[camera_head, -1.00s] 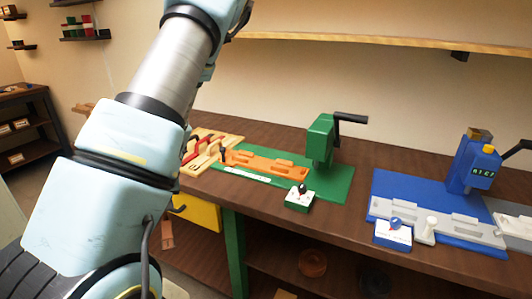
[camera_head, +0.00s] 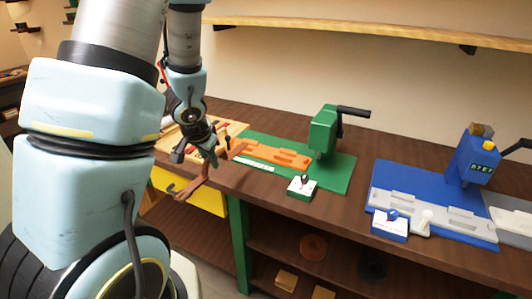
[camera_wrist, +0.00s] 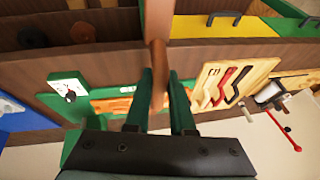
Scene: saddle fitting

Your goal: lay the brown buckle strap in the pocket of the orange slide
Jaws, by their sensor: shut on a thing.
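My gripper (camera_head: 198,150) is shut on the brown buckle strap (camera_head: 190,192), which hangs out below the fingers in front of the bench edge. In the wrist view the brown strap (camera_wrist: 157,55) runs between the two dark green fingers of my gripper (camera_wrist: 160,80). The orange slide (camera_head: 285,157) lies on the green base plate (camera_head: 338,176) to the right of my gripper, apart from the strap. The slide also shows in the wrist view (camera_wrist: 113,106), partly hidden by a finger. Its pocket is too small to make out clearly.
A green press (camera_head: 323,130) with a dark lever stands behind the slide; a switch box (camera_head: 302,188) stands in front. A wooden board (camera_wrist: 218,70) holds red and black straps. A blue station (camera_head: 440,200) is at right. A yellow drawer (camera_head: 205,195) is under the bench.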

